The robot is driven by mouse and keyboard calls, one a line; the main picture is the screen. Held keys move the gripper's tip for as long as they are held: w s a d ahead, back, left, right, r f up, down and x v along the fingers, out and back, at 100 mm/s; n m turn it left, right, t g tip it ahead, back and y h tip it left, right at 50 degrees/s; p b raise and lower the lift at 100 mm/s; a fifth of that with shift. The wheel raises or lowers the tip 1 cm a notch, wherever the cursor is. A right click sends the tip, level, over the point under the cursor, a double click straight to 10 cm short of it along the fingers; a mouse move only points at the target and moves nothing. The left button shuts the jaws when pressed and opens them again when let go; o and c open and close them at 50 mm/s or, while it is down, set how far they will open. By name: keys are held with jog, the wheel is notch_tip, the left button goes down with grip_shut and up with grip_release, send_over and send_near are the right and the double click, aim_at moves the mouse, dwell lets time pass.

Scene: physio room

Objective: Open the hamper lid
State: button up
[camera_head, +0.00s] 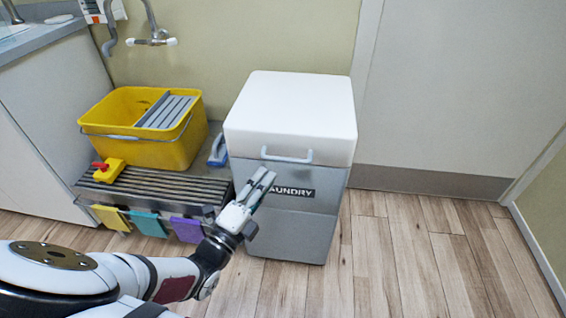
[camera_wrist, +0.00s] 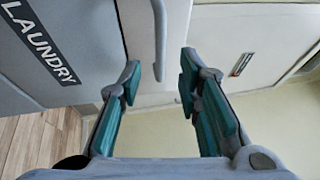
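The laundry hamper (camera_head: 290,222) is a grey box with a dark "LAUNDRY" label, standing on the floor. Its white lid (camera_head: 292,100) is closed and lies flat on top. A pale bar handle (camera_head: 287,157) sits at the lid's lower front edge; it also shows in the wrist view (camera_wrist: 159,45). My gripper (camera_head: 265,177) is in front of the hamper, just below and left of the handle in the head view. In the wrist view my gripper (camera_wrist: 160,78) has its fingers spread and nothing between them. The handle lies ahead of the gap, apparently not gripped.
A yellow mop bucket (camera_head: 145,145) stands left of the hamper on a slatted rack (camera_head: 150,190) with coloured tags hanging in front. A counter (camera_head: 40,95) is at the far left. The wooden floor (camera_head: 410,260) on the right is clear.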

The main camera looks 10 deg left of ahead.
aim_at(282, 158)
jog(key=b+x, duration=0.2)
jog(key=x, duration=0.6)
jog(key=shift+w+d, duration=0.1)
jog(key=shift+w, duration=0.15)
grip_shut()
